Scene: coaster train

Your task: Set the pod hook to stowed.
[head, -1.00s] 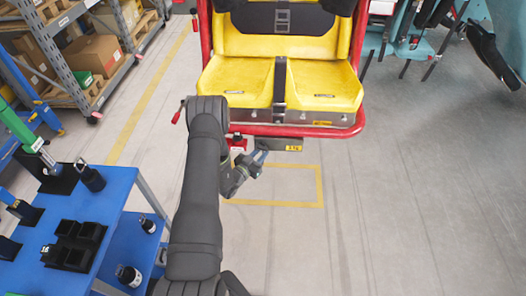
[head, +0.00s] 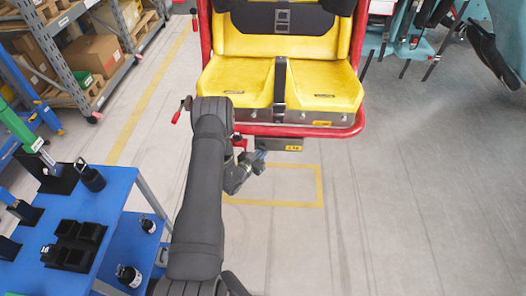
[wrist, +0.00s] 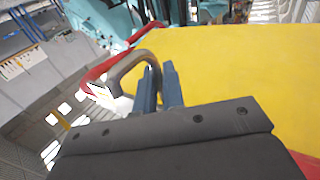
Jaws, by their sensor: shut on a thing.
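The pod (head: 281,82) is a yellow double seat in a red tube frame, at the top middle of the head view. The pod hook (wrist: 123,66) is a grey-brown curved bar beside the red tube in the wrist view. My gripper (wrist: 160,78) has two blue fingers, one on each side of the end of this bar, and is shut on it. In the head view my gripper (head: 259,161) is small and low, just below the front edge of the seat. The hook cannot be made out there, and its exact position is unclear.
A blue bench (head: 122,187) with black holders stands at the left. A shelf rack (head: 75,45) with boxes is behind it. A red-tipped lever (head: 181,109) sticks out left of the seat.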

